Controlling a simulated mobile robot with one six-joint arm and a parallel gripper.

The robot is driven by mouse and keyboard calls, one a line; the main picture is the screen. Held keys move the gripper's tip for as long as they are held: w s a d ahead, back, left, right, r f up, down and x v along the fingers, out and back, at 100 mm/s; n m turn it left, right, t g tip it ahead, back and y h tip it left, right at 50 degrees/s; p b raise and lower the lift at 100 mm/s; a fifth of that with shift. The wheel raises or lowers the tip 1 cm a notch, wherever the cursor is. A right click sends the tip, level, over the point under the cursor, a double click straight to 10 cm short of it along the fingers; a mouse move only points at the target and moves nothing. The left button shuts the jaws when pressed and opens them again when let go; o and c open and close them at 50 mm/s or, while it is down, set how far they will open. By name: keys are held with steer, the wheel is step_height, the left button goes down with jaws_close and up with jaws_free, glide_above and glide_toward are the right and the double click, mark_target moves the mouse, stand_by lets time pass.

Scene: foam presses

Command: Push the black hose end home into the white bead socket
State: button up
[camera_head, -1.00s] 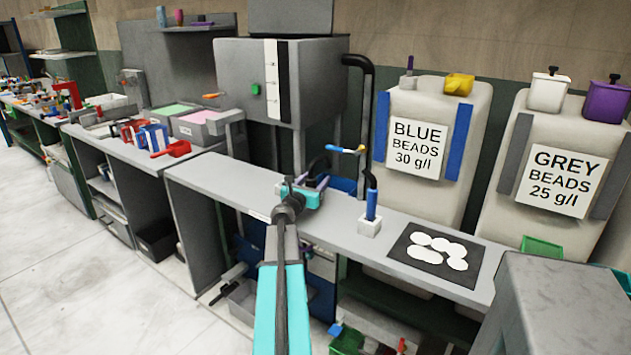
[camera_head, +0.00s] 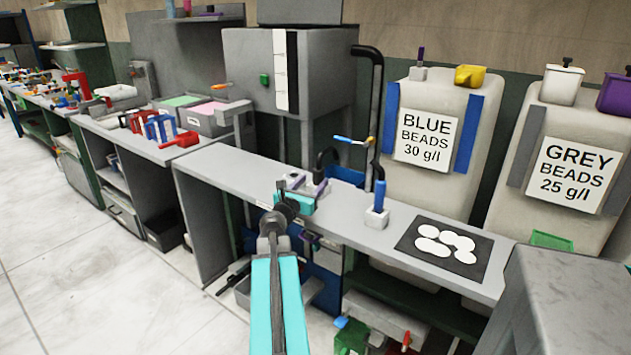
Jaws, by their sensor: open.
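A thick black hose or pipe (camera_head: 377,110) bends over at the top right of the grey machine and runs down its side. I cannot make out a white bead socket for certain. My gripper (camera_head: 302,184), teal with purple fingertips, is open over the grey bench, left of the blue-handled tool. A small grey shape shows between the fingers; I cannot tell whether it is a separate thing. The gripper is in front of and below the curved hose, apart from it.
A blue-handled tool stands in a white block (camera_head: 376,219) on the bench (camera_head: 235,170). A black mat (camera_head: 420,229) with white discs lies to its right. A valve with a blue and orange handle (camera_head: 352,140) is behind. Bead containers (camera_head: 432,185) stand at the back right.

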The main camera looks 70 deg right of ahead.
steer(key=shift+w+a, duration=0.15)
steer(key=shift+a, duration=1.95)
